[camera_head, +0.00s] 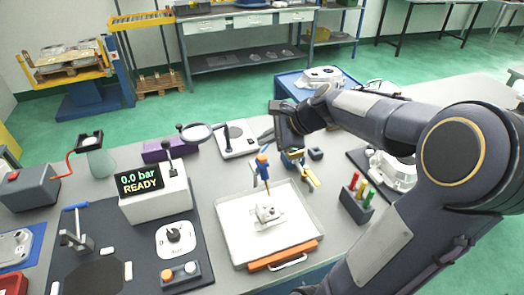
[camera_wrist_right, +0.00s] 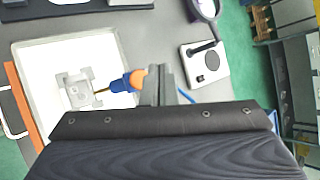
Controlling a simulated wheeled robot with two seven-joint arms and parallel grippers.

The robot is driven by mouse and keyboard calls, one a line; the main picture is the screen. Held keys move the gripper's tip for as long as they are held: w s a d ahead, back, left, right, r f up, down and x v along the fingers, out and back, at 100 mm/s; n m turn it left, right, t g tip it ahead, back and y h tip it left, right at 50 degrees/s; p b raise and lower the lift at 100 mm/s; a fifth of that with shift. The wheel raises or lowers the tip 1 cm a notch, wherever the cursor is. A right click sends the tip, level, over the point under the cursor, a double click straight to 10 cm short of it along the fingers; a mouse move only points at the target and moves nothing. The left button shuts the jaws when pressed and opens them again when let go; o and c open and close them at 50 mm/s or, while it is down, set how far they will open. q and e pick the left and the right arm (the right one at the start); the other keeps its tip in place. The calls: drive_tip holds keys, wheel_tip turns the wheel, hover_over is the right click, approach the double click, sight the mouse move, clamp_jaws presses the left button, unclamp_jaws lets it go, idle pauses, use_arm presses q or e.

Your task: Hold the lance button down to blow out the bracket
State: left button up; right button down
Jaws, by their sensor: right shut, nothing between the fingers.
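The pale metal bracket (camera_head: 268,213) lies in a white tray (camera_head: 228,222) and also shows in the right wrist view (camera_wrist_right: 77,91). The blue lance (camera_head: 262,168) stands over it with its thin nozzle pointing at the bracket. The lance's orange button (camera_wrist_right: 138,78) is at its upper end. My right gripper (camera_head: 268,138) is shut and empty, its fingertips right by the button; in the right wrist view the fingers (camera_wrist_right: 158,84) overlap the button's edge. I cannot tell whether they touch or press it. My left gripper is out of view.
A display box (camera_head: 154,192) reads "0.0 bar READY". A magnifier (camera_head: 196,133), a white scale-like plate (camera_head: 237,140) and yellow-handled pliers (camera_head: 308,176) stand near the arm. A pen holder (camera_head: 356,200) and a casting (camera_head: 392,170) are at right.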

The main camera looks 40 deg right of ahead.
wheel_tip(320, 180, up, 3)
drive_tip(key=shift+f+p, duration=0.1)
drive_tip(key=shift+p, duration=0.8)
drive_tip(key=shift+f, duration=0.1)
drive_tip(key=s+a+f+n+g, duration=0.1)
drive_tip(key=s+a+f+n, duration=0.1)
drive_tip(key=s+a+n, duration=0.6)
drive_tip(key=s+a+f+n+g, duration=0.1)
drive_tip(key=s+a+f+n, duration=0.2)
drive_tip(key=s+a+n, duration=0.5)
drive_tip(key=s+n, duration=0.3)
drive_tip(key=n, duration=0.1)
drive_tip(key=shift+a+n+g, duration=0.3)
drive_tip(key=shift+a+g, duration=0.05)
drive_tip(key=shift+g, duration=0.05)
idle(0.4)
